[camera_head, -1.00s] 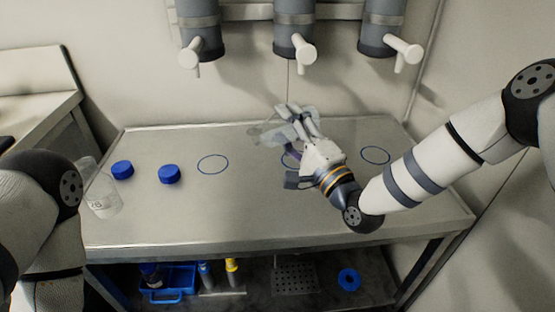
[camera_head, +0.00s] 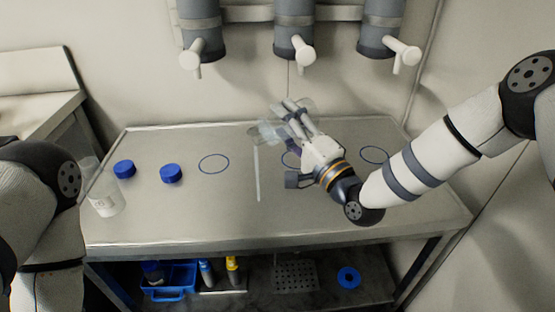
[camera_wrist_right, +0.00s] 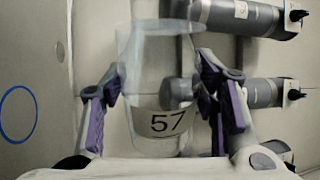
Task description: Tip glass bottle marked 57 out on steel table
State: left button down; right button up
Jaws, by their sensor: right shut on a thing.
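The glass bottle marked 57 (camera_head: 270,131) is clear and tilted over on its side, its mouth toward the left, above the steel table (camera_head: 215,220). A thin pale stream (camera_head: 257,175) drops from its mouth to the tabletop. My right gripper (camera_head: 292,120) is shut on this bottle. In the right wrist view, the bottle (camera_wrist_right: 155,85) shows its 57 label between the purple-padded fingers (camera_wrist_right: 160,105). My left arm comes in at the left edge, but its gripper is out of view.
Another clear bottle (camera_head: 107,199) with a label stands on the table's left. Two blue caps (camera_head: 124,169) (camera_head: 171,174) lie beside it. Blue rings (camera_head: 214,163) mark the tabletop. Grey cylinders with white taps (camera_head: 296,45) hang above. A lower shelf holds a blue caddy (camera_head: 180,278) and blue ring (camera_head: 348,278).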

jog(key=shift+a+r+n+y, duration=0.1)
jog(key=shift+r+n+y, duration=0.2)
jog(key=shift+r+n, duration=0.3)
jog(key=shift+s+a+r+n+p, duration=0.1)
jog(key=shift+r+n+p, duration=0.1)
jog(key=shift+n+p, duration=0.25)
pick_arm(q)
jog(key=shift+w+r, duration=0.45)
jog(key=shift+w, duration=0.05)
pick_arm(e)
jog(key=shift+f, duration=0.1)
jog(key=shift+f, duration=0.1)
jog(key=shift+s+a+r+n, duration=0.1)
jog(key=shift+a+r+n, duration=0.05)
jog(key=shift+r+n, duration=0.35)
pick_arm(q)
jog(key=shift+w+r+t, duration=0.25)
jog(key=shift+t, duration=0.05)
pick_arm(e)
jog(key=shift+a+n, duration=0.15)
jog(key=shift+n, duration=0.5)
jog(key=shift+g, duration=0.3)
